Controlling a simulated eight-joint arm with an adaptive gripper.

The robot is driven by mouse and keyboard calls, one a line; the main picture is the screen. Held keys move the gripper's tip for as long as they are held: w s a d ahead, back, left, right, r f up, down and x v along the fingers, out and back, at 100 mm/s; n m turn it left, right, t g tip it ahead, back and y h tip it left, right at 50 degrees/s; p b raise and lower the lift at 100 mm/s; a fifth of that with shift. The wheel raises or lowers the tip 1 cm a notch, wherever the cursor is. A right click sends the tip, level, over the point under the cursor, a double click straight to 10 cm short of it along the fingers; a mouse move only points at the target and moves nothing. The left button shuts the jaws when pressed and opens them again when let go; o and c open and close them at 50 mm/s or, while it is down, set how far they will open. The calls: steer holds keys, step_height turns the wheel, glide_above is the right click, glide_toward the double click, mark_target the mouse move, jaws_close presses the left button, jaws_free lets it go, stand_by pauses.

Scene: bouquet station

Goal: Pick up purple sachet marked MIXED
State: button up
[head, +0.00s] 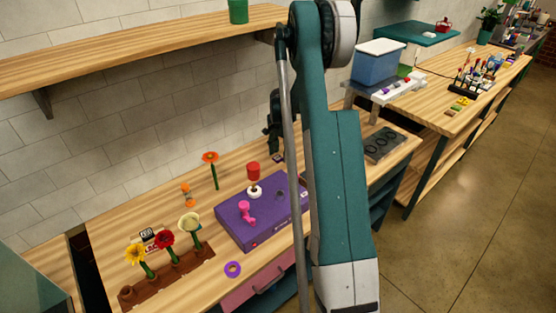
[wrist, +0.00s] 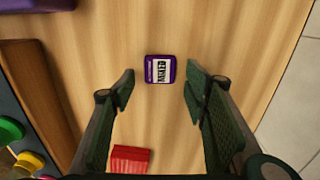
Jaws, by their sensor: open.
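The purple sachet (wrist: 151,69) lies flat on the wooden tabletop in the wrist view. It has a white label with dark sideways lettering that is hard to read. My gripper (wrist: 160,84) is open and empty, with one finger on either side of the sachet's line and the sachet just beyond the fingertips, apart from both. In the head view my gripper (head: 273,140) hangs dark over the back of the bench, partly hidden by my arm. A small dark purple patch, likely the sachet (head: 278,157), shows just below it.
A purple box (head: 240,228) with red and pink pieces on it stands left of my arm. A brown flower holder (head: 168,278) and purple ring (head: 233,269) are at front left. In the wrist view, a red block (wrist: 130,158) lies near. Bare wood surrounds the sachet.

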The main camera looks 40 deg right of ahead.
steer(key=shift+f, duration=0.3)
stand_by(0.4)
steer(key=c, duration=0.8)
